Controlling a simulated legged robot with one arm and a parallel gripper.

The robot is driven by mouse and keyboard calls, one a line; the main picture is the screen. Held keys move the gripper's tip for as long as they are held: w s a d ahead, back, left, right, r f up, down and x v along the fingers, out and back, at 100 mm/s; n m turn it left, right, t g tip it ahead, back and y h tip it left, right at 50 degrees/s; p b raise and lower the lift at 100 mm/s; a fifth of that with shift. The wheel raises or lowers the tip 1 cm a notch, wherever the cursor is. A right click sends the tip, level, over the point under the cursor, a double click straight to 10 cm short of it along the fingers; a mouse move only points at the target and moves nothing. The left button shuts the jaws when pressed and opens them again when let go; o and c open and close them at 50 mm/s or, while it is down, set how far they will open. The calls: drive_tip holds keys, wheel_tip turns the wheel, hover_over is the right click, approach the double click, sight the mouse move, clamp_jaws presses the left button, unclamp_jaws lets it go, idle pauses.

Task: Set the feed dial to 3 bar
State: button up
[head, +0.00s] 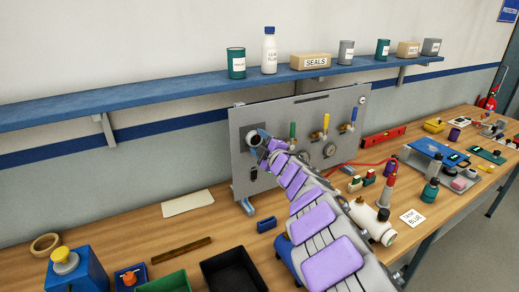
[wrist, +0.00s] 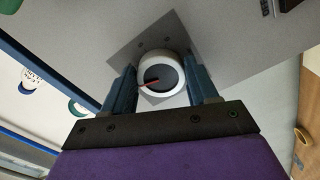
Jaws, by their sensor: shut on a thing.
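The grey upright panel (head: 240,172) stands on the workbench. The feed dial (wrist: 160,76) is a round knob with a white rim, a dark face and a red pointer, set on a square grey plate in the wrist view. It also shows at the panel's upper left in the head view (head: 254,138), partly covered by my gripper. My gripper (wrist: 162,88) has its two blue fingers on either side of the dial and is shut on it. The scale marks are too small to read. In the wrist view the pointer points to the left, slightly down.
Green, yellow and blue valve handles (head: 326,122) stand on the panel right of my arm. A blue shelf (head: 180,104) with tins and a bottle runs above. Several bins, a yellow-topped blue box (head: 76,272) and many small items crowd the bench (head: 130,245).

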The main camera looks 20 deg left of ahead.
drive_tip(key=shift+f+n+b, duration=0.2)
drive_tip(key=shift+n+b, duration=0.45)
drive_tip(key=shift+n, duration=0.55)
drive_tip(key=shift+a, duration=0.1)
drive_tip(key=o, duration=0.7)
drive_tip(key=shift+s, duration=0.15)
drive_tip(key=o, duration=0.4)
drive_tip(key=shift+r, duration=0.1)
drive_tip(key=shift+c, duration=0.2)
drive_tip(key=shift+d+r, duration=0.1)
drive_tip(key=shift+d, duration=0.1)
drive_tip(key=p+v, duration=0.2)
drive_tip(key=v, duration=1.4)
drive_tip(key=shift+s+d+p, duration=0.25)
drive_tip(key=shift+p, duration=0.1)
